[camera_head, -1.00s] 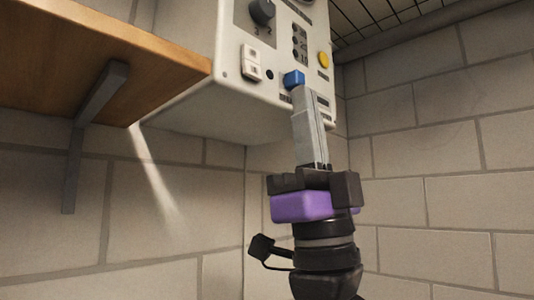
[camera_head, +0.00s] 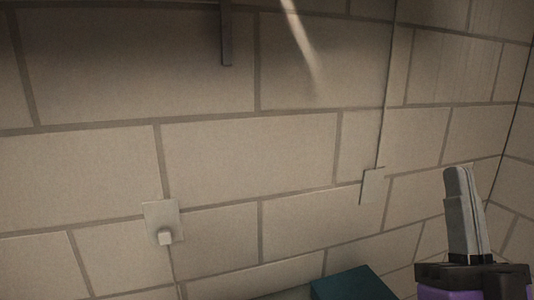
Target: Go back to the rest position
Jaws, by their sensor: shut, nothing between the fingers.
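My gripper (camera_head: 459,175) shows at the lower right of the head view, pointing up, with its grey fingers together and nothing between them. Its dark mount and a purple band are cut off by the bottom edge. The fingers stand in front of the block wall, apart from anything I can see. The rest of my arm is out of view.
A pale block wall (camera_head: 250,165) fills most of the view, with a corner at the right. A wall plate with a knob or plug (camera_head: 163,222) is at lower left. A dark teal object (camera_head: 352,284) shows at the bottom edge. A grey bracket (camera_head: 226,35) hangs at the top.

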